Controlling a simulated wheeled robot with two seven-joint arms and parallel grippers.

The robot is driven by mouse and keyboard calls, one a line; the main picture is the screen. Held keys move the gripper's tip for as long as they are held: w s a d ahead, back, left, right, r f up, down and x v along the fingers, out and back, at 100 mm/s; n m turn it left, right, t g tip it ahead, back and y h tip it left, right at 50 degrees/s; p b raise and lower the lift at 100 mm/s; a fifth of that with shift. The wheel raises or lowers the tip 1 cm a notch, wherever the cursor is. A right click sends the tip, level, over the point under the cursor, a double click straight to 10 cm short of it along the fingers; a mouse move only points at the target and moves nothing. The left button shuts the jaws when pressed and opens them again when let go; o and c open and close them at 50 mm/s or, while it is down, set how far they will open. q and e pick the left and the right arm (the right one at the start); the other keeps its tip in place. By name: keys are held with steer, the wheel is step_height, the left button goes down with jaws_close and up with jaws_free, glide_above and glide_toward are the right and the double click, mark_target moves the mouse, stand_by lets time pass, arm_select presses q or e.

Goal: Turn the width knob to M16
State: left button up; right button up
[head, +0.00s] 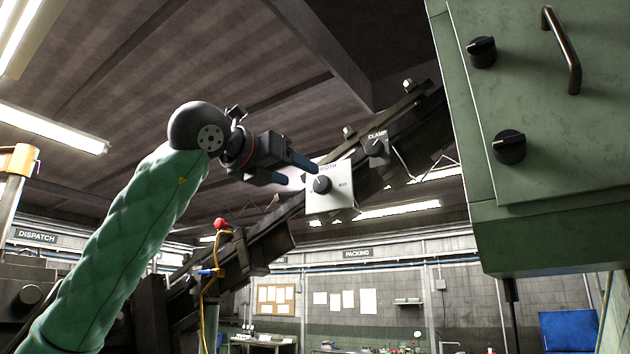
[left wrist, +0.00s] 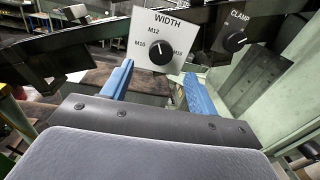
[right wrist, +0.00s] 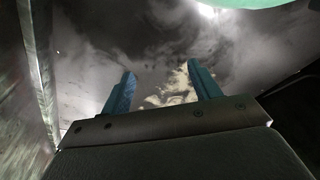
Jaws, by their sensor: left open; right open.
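The white WIDTH plate (head: 341,204) is fixed to the sloping dark rail and carries the black width knob (head: 321,184). In the left wrist view, the knob (left wrist: 161,54) has a white mark pointing up and slightly left, near M12; M10 is at its left and M16 at its right. My left gripper (head: 299,172) is open, its blue fingers pointing toward the plate from the left. In the left wrist view the knob shows beyond and between the fingertips, apparently untouched. My right gripper (right wrist: 161,76) is open and empty in the right wrist view; it is not seen in the head view.
The CLAMP knob (head: 376,148) sits on the same dark rail (head: 415,118), up and right of the WIDTH plate. A green cabinet (head: 545,185) with black knobs and a handle fills the right side.

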mark_target(319, 185)
arm_select(q)
steer(key=p+x, duration=0.2)
steer(key=x, duration=0.3)
steer(key=shift+w+d+r+p, duration=0.1)
steer(key=shift+w+p, duration=0.05)
steer(key=shift+p, duration=0.2)
steer(key=shift+p+x, duration=0.35)
steer(key=shift+x, duration=0.5)
arm_select(e)
steer(key=s+d+f, duration=0.3)
steer(key=f, duration=0.4)
steer(key=shift+s+d+f, duration=0.15)
steer(key=shift+s+d, duration=0.1)
steer(key=shift+s, duration=0.05)
arm_select(q)
steer(key=c, duration=0.9)
steer(key=shift+c, duration=0.4)
arm_select(e)
steer(key=shift+s+d, duration=0.15)
steer(key=shift+f, duration=0.1)
